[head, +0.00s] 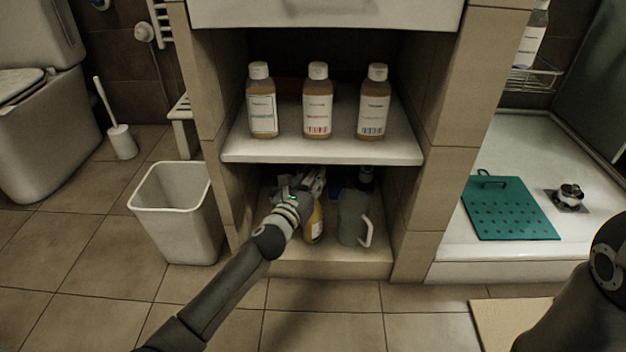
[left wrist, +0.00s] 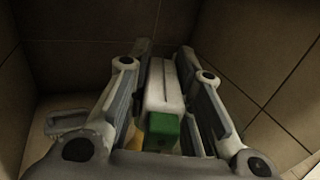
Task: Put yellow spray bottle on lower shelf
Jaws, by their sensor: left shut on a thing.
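The yellow spray bottle (head: 314,224) stands in the lower compartment of the cabinet, partly hidden behind my left gripper (head: 312,184). My left arm reaches in from the lower left. In the left wrist view, my left gripper's (left wrist: 165,60) fingers are on both sides of the bottle's white spray head (left wrist: 164,85), which has a green part (left wrist: 163,126); they are shut on it. The lower shelf (head: 340,265) is the cabinet's floor, and the bottle looks upright at or just above it; contact is unclear. My right gripper is out of view.
A grey jug (head: 352,218) with a handle stands just right of the bottle, with dark and blue items behind. The upper shelf (head: 322,152) above my gripper holds 3 brown bottles. Tiled side walls (head: 419,150) bound the compartment. A white bin (head: 180,220) stands left.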

